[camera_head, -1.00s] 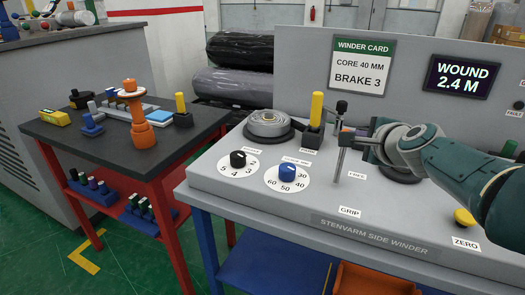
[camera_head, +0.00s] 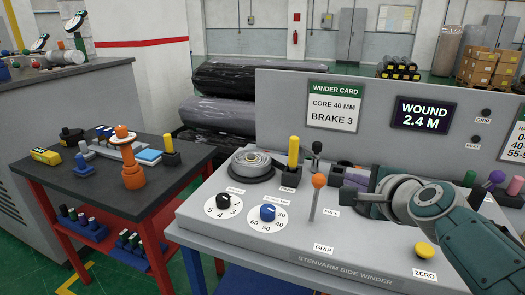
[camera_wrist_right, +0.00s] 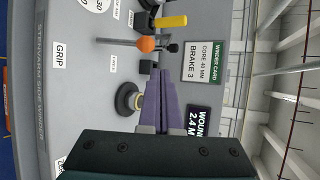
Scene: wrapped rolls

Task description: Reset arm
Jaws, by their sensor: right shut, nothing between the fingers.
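My right gripper (camera_head: 348,200) is over the winder's grey top in the head view, just right of a lever with an orange knob (camera_head: 318,181) and apart from it. Its dark purple fingers (camera_wrist_right: 163,75) are together and empty in the wrist view. The orange knob also shows there (camera_wrist_right: 147,44), beyond the fingertips. A dark round spindle (camera_wrist_right: 129,97) sits beside the fingers in that view. My left gripper is not in view.
A dark side table (camera_head: 90,185) stands left. The upright back board (camera_head: 370,118) lies behind.

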